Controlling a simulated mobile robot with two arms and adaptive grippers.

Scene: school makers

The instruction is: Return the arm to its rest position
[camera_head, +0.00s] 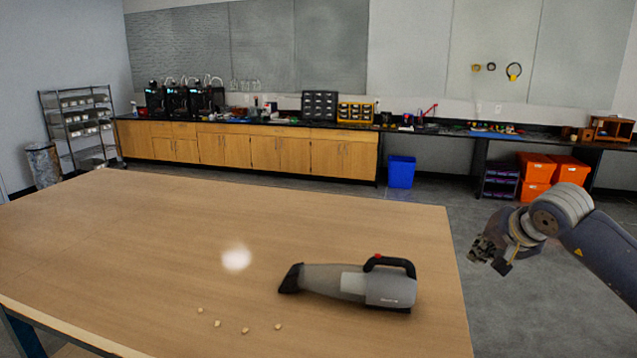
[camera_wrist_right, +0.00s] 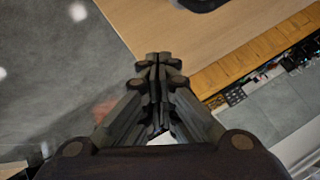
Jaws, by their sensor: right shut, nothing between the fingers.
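My right gripper (camera_head: 490,254) is in the air to the right of the table, beyond its right edge and above the grey floor. In the right wrist view its two fingers (camera_wrist_right: 158,95) are together, with nothing held between them. My right arm comes in from the right edge of the head view, bent at a rounded grey joint. My left gripper does not show in either view.
A wooden table (camera_head: 130,240) fills the lower left. A grey handheld vacuum (camera_head: 340,282) lies on it, with several small pale pieces (camera_head: 245,330) nearby. A blue bin (camera_head: 401,172) and orange crates (camera_head: 537,168) stand along the far wall. Floor right of the table is clear.

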